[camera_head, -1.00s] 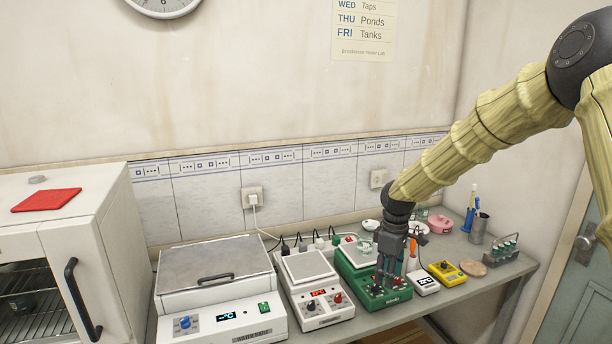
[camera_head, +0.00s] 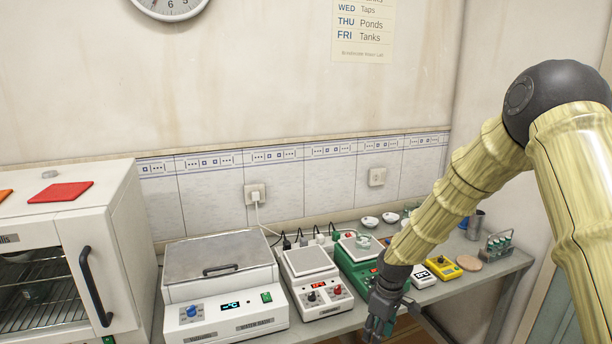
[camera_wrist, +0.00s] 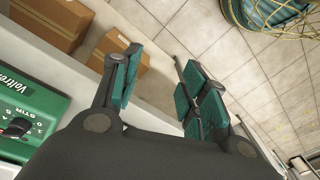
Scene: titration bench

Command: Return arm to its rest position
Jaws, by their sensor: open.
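My gripper (camera_head: 377,328) hangs low at the front edge of the bench in the head view, in front of the green stirrer (camera_head: 362,278). In the wrist view my gripper (camera_wrist: 160,85) shows its two green-padded fingers spread apart, with nothing between them. The fingers point past the bench edge over the tiled floor (camera_wrist: 215,45). Part of the green stirrer (camera_wrist: 28,115) with its black knob shows at the left of the wrist view. My arm comes down from the right and hides part of the bench's back right.
The bench holds a water bath (camera_head: 218,262), a white hotplate (camera_head: 310,262), a yellow meter (camera_head: 443,268) and a tube rack (camera_head: 497,246). A white oven (camera_head: 120,235) stands at left. Cardboard boxes (camera_wrist: 55,20) lie below the bench edge. Open floor lies beyond the fingers.

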